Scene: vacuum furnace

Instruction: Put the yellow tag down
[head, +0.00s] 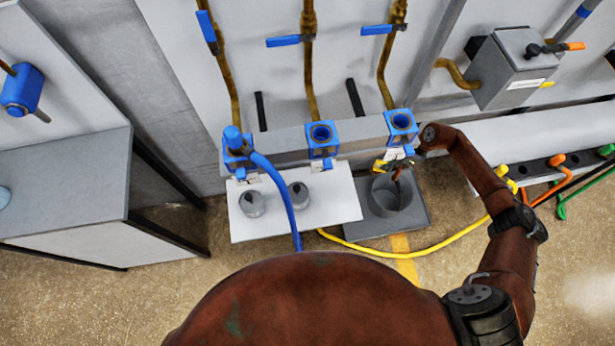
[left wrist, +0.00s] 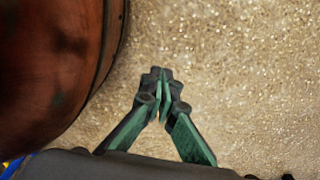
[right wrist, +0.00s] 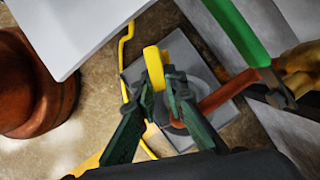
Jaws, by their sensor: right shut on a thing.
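The yellow tag (right wrist: 153,66) is held between the fingertips of my right gripper (right wrist: 168,88) in the right wrist view. In the head view, the tag (head: 379,166) is small beside my right gripper (head: 397,170). The gripper is above a round grey container (head: 397,203) on a square grey plate, just under the right blue valve fitting. I cannot tell how high the tag is above the container. My left gripper (left wrist: 163,92) is empty over bare floor in the left wrist view, its fingertips together.
A white board (head: 333,203) with two grey round pieces stands left of the container. A blue hose (head: 284,190) and a yellow hose (head: 440,245) run nearby. Blue valve fittings (head: 321,135) line a grey bar behind. Orange and green hoses are at the right.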

